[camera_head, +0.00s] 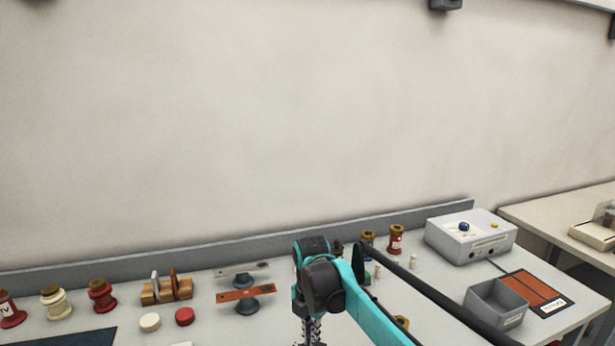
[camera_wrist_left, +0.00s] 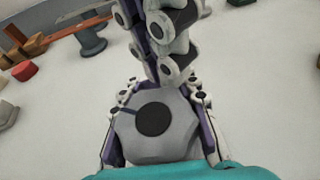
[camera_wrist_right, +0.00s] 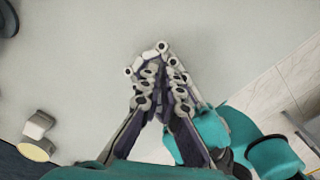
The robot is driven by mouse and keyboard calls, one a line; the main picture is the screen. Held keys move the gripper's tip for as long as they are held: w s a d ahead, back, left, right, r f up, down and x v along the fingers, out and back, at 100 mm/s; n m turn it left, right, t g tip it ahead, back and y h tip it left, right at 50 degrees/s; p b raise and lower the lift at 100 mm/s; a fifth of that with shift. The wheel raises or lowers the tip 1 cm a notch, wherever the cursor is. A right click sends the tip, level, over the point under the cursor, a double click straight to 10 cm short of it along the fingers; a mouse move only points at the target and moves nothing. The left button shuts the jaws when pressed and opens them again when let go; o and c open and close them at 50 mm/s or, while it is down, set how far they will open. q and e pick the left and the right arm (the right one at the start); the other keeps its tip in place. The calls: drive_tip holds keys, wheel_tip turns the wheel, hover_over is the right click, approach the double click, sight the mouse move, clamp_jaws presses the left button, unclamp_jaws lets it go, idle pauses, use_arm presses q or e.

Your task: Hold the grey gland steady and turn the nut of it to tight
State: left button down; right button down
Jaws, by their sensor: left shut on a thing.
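In the left wrist view a grey hexagonal piece with a dark round centre, which looks like the gland (camera_wrist_left: 178,139), sits between the fingers of my left gripper (camera_wrist_left: 162,100), which is shut on it. Another set of jointed fingers reaches down from the top of that view to the far edge of the grey piece; whether they touch is unclear. In the right wrist view my right gripper (camera_wrist_right: 160,60) has its fingertips together, with nothing visible between them. My right gripper (camera_head: 312,332) also shows in the head view, low in the picture. The nut is not clearly distinguishable.
At the right are a grey open box (camera_head: 497,304) and a white instrument (camera_head: 470,236). A teal arm lies close beside my right gripper.

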drive_tip(key=shift+s+d, duration=0.1)
drive_tip(key=shift+s, duration=0.1)
drive_tip(key=shift+s+d, duration=0.6)
drive_tip(key=shift+d, duration=0.1)
drive_tip(key=shift+s, duration=0.1)
idle(0.3)
drive_tip(key=shift+d, duration=0.1)
wheel_tip(320, 180, up, 6)
drive_tip(key=shift+w+d, duration=0.25)
drive_tip(key=shift+d, duration=0.05)
idle(0.4)
